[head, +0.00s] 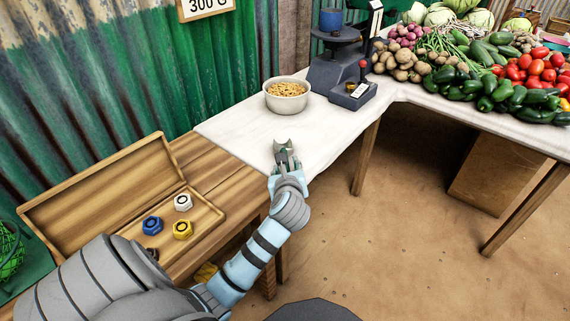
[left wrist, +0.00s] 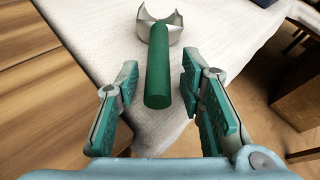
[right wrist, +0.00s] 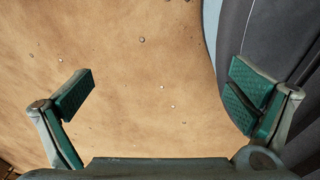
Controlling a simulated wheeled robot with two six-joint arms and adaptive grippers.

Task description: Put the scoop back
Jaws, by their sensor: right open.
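The scoop has a green handle and a metal head; it shows in the left wrist view (left wrist: 158,70), with its head away from me over the white cloth. In the head view its metal head (head: 283,146) shows just past my left gripper, near the table's front edge. My left gripper (head: 286,162) is open, with the handle's near end between its fingers and gaps on both sides. The bowl of grain (head: 287,104) stands beyond it on the white table (head: 240,128). My right gripper (right wrist: 162,95) is open and empty above the floor.
A dark scale (head: 338,75) stands right of the bowl. An open wooden box (head: 105,190) with blue, white and yellow nuts is at left on a wooden bench. Vegetables (head: 480,70) cover the right-hand table. White cloth is clear around the scoop.

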